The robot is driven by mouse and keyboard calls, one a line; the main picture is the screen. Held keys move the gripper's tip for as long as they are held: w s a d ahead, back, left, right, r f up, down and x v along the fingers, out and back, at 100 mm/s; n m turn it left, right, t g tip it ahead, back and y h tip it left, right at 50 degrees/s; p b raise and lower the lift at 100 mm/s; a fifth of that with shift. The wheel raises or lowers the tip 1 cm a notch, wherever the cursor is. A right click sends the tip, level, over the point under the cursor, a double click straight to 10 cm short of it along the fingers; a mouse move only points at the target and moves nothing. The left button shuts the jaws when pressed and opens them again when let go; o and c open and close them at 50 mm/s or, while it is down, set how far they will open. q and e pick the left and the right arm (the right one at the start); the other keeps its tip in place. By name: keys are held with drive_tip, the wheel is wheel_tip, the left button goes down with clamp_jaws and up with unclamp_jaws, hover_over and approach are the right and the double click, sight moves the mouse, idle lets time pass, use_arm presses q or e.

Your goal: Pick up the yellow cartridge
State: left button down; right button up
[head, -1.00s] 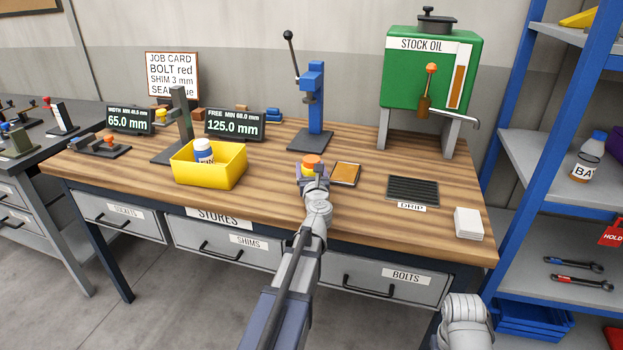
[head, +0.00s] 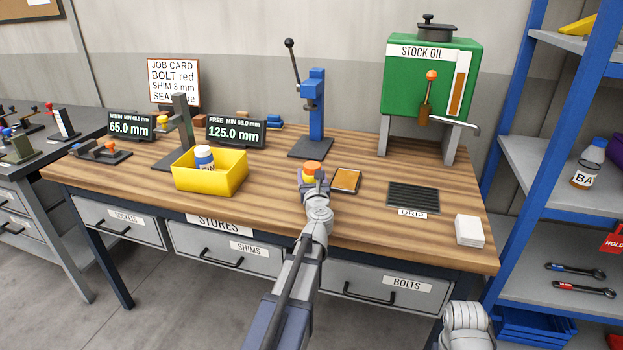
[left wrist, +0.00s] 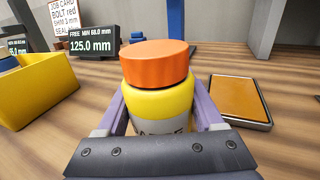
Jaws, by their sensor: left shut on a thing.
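The yellow cartridge (head: 309,177) has an orange cap and stands upright near the front middle of the wooden bench. In the left wrist view the cartridge (left wrist: 160,104) sits between both fingers, with a pale label partly hidden by the gripper's body. My left gripper (head: 314,183) is shut on it. The cartridge's base is hidden, so I cannot tell whether it touches the bench. Only a part of my right arm shows at the bottom right of the head view; its gripper is out of view.
A yellow bin (head: 210,181) holding a white and blue bottle (head: 204,158) is to the left. An orange-topped pad (head: 346,180) lies close on the right. A blue press (head: 315,110) stands behind. A drip grate (head: 413,195) and white block stack (head: 469,231) are farther right.

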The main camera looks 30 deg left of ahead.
wheel_tip(320, 180, up, 10)
drive_tip(key=p, duration=0.9)
drive_tip(key=shift+p, duration=0.35)
